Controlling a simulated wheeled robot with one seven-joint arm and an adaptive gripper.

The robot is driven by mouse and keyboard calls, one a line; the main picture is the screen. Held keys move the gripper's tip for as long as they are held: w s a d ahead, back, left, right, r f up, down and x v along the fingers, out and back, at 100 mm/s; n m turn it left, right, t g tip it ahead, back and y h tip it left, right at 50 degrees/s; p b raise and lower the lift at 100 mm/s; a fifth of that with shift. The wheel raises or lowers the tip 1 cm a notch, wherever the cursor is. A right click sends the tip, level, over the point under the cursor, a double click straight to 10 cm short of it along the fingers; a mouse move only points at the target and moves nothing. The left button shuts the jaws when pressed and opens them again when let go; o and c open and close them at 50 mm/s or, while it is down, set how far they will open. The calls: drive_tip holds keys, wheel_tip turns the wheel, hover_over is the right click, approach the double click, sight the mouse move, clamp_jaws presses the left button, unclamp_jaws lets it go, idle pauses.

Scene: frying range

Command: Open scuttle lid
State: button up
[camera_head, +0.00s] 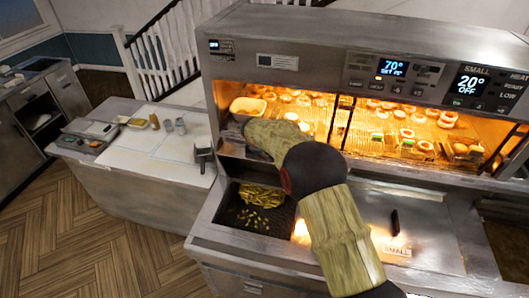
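A recessed well (262,222) in the counter holds chips (260,194) and shows no cover over it. To its right is a flat metal panel (425,215) with a short dark handle (395,222) and the word SMALL at its front; it lies flat and may be the scuttle lid, but I cannot be sure. My arm rises from the bottom across the counter, between the well and the handle, and hides part of the panel. Its far end reaches toward the left end of the heated cabinet. My gripper's fingers cannot be made out there, and I see nothing held.
The lit heated cabinet (335,82) with several food pieces stands behind the counter. A side counter (125,175) at left carries small containers and a dark-handled tool (203,155). The wooden floor at lower left is clear.

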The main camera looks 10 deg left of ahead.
drive_tip(key=v, duration=1)
drive_tip(key=shift+s+r, duration=0.15)
drive_tip(key=shift+s, duration=0.1)
drive_tip(key=shift+a, duration=0.1)
drive_tip(key=s+d+f+m+b, duration=0.4)
drive_tip(key=s+d+b, duration=0.5)
drive_tip(key=s, duration=0.6)
drive_tip(key=s+d+f+m+b, duration=0.5)
drive_tip(key=s+d+m+b, duration=0.2)
drive_tip(key=s+d+b, duration=0.3)
drive_tip(key=s+d+f+m+g+b, duration=0.1)
drive_tip(key=s+d+f+m+b, duration=0.3)
drive_tip(key=s+d+b, duration=0.6)
drive_tip(key=s+d+m, duration=0.2)
drive_tip(key=s+d, duration=0.3)
drive_tip(key=s, duration=0.6)
drive_tip(key=shift+s+y, duration=0.3)
